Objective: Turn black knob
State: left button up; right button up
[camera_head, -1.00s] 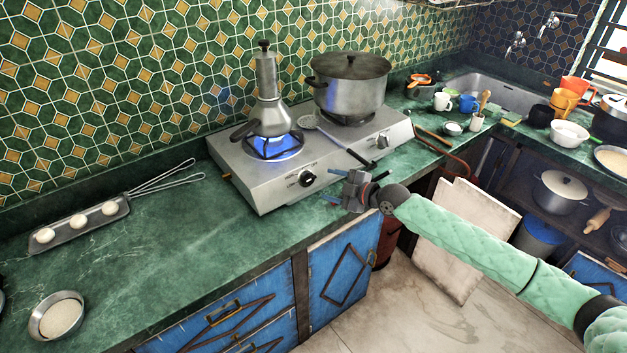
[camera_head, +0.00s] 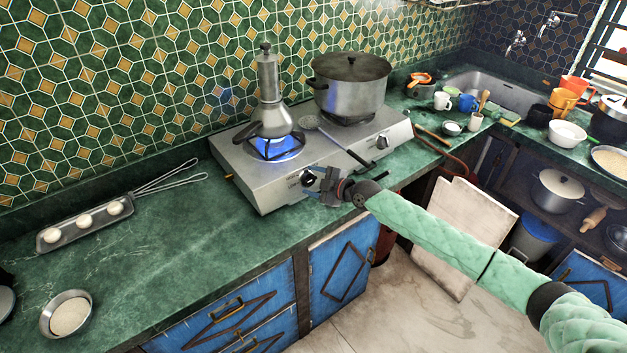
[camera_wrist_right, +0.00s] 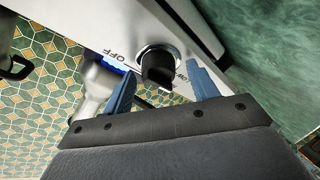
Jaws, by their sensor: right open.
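The black knob (camera_wrist_right: 157,68) on the front of the hotplate shows in the right wrist view, between and just beyond the blue fingers of my right gripper (camera_wrist_right: 160,88). In the head view the same knob (camera_head: 309,179) is partly covered by my right gripper (camera_head: 312,180), which is open around or just in front of it. I cannot tell whether a finger touches it. The steel gas hotplate (camera_head: 250,185) has a blue flame on its left burner. A second black knob (camera_head: 382,142) sits further right on its front. My left gripper is out of view.
A moka pot (camera_head: 270,110) stands over the lit burner, and a large lidded pot (camera_head: 350,88) on the right one. A skimmer (camera_head: 340,142) lies across the hotplate between them. The green counter (camera_head: 170,240) to the left is mostly clear.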

jog(key=c, duration=1)
